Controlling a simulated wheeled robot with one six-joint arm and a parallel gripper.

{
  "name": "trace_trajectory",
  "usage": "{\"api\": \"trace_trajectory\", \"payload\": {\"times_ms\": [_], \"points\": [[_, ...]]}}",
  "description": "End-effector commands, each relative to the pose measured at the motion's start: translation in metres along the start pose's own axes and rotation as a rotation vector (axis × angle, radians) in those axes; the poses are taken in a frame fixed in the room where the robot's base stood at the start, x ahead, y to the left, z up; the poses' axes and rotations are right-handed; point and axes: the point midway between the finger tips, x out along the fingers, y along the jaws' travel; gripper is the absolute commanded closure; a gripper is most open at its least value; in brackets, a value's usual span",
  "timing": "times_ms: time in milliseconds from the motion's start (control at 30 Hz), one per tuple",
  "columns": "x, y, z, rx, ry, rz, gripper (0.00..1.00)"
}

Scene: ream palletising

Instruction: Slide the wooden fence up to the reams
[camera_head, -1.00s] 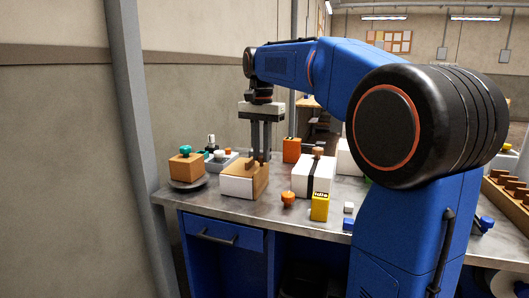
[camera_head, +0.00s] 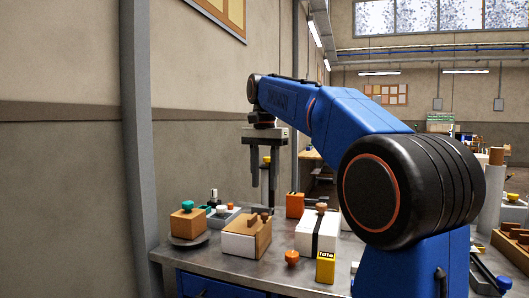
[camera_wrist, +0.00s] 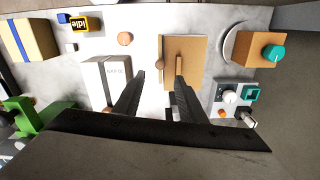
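A block with a white front face, which looks like the reams (camera_head: 239,245), sits on the table left of centre in the head view. The wooden fence (camera_head: 264,236) stands at its right side, with a darker wooden grip rising at the top. The two look close together; any gap is too small to tell. From above in the wrist view, a tan top (camera_wrist: 194,52) shows with a narrow wooden strip. My gripper (camera_head: 264,194) is raised above the block, fingers apart and empty. Its fingers also show in the wrist view (camera_wrist: 160,70), clear of the wood.
A white box with a dark strap (camera_head: 308,234) and an orange knob (camera_head: 292,257) stand to the right, near a yellow "Idle" box (camera_head: 326,268). A tan box with a teal knob (camera_head: 187,223) stands on a round plate at left.

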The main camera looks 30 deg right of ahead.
Motion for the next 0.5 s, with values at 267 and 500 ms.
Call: {"api": "trace_trajectory", "payload": {"times_ms": [267,500], "points": [[-0.052,-0.001,-0.001,0.0,0.001,-0.002,0.63],[-0.078,-0.001,-0.001,0.0,0.001,-0.001,0.63]]}}
